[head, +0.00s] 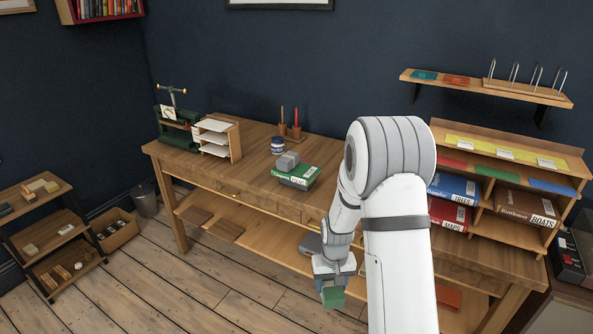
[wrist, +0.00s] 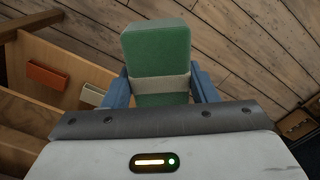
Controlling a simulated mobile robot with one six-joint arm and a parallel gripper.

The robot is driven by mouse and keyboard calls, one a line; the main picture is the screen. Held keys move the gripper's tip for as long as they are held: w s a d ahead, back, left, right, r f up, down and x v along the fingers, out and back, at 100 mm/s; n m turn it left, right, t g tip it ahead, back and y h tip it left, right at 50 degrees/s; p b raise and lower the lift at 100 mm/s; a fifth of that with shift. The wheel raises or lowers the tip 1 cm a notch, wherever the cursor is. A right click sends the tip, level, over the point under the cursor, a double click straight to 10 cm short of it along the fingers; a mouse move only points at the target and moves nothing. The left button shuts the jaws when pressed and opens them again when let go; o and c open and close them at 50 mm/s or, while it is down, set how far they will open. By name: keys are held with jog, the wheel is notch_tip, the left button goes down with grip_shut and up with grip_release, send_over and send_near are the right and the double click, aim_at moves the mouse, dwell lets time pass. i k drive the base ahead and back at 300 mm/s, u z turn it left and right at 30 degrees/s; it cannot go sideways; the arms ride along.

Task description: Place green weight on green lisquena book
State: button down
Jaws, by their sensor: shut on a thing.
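My gripper (head: 333,277) is shut on the green weight (head: 332,298), which hangs below it in front of the bench. In the wrist view the green weight (wrist: 157,50) has a pale band, and the blue fingers of my gripper (wrist: 160,86) close on both its sides. The weight is clear of the bench, with floor behind it. The green lisquena book (head: 300,177) lies flat on the bench top, its lettered spine facing forward. A grey weight (head: 287,161) rests on top of this book. My arm hides part of the bench.
A paper tray (head: 217,139) and green press (head: 178,128) stand left. A book rack (head: 510,226) stands right. Bare bench top (head: 235,172) lies left of the book.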

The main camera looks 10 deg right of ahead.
aim_at(305, 172)
jog(key=z, duration=0.1)
jog(key=i, duration=1)
jog(key=u, duration=0.05)
